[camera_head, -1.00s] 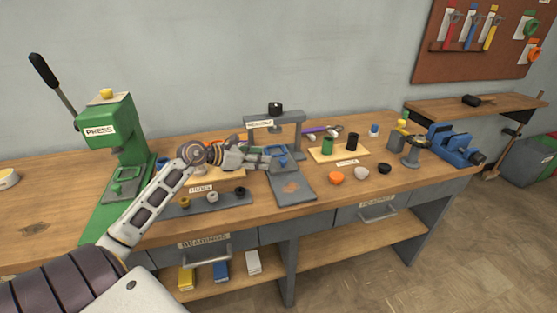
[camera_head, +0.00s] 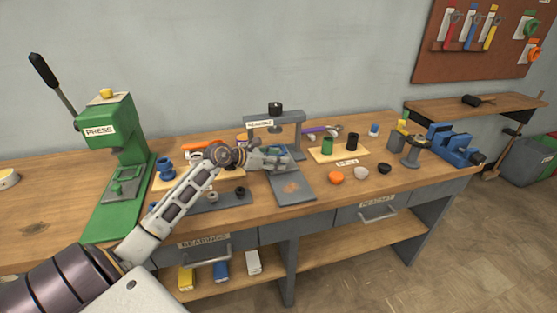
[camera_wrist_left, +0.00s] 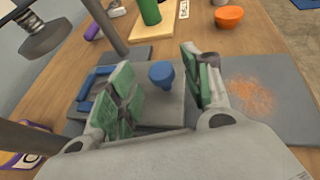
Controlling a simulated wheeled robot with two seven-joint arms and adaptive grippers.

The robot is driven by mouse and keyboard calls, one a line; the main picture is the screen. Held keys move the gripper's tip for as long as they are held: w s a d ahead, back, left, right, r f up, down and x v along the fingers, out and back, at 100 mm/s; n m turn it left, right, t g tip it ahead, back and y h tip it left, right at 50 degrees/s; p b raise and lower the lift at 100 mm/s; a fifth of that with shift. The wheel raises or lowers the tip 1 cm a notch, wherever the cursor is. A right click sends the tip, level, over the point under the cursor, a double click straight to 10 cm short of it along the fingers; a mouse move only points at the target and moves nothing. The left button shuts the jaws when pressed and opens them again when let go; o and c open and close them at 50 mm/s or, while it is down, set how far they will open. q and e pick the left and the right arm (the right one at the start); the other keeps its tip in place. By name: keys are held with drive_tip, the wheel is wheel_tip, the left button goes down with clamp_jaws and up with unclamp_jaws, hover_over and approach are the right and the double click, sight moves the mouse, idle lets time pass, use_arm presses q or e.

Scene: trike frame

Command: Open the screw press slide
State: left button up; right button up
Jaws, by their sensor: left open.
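The screw press is a grey gantry (camera_head: 300,135) with a black screw knob (camera_head: 275,109) on top, standing at the back middle of the bench. Its slide is a grey plate (camera_wrist_left: 172,110) with a round blue knob (camera_wrist_left: 161,74) standing on it, beside a blue frame (camera_wrist_left: 88,88). A flat grey base plate (camera_head: 293,190) extends toward the bench front. My left gripper (camera_head: 280,160) is at the slide, under the gantry. In the left wrist view its green-padded fingers (camera_wrist_left: 163,88) are open, with the blue knob between them; contact cannot be told. My right gripper is not in view.
A green lever press (camera_head: 120,130) stands at the left. A wooden board (camera_head: 325,155) with a green and a black cylinder lies right of the gantry. A blue vise (camera_head: 455,145) is at the right.

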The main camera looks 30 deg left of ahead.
use_arm(q)
drive_tip(key=shift+w+d+f, duration=0.15)
drive_tip(key=shift+w+d, duration=0.05)
drive_tip(key=shift+w, duration=0.2)
drive_tip(key=shift+c, duration=0.5)
clamp_jaws()
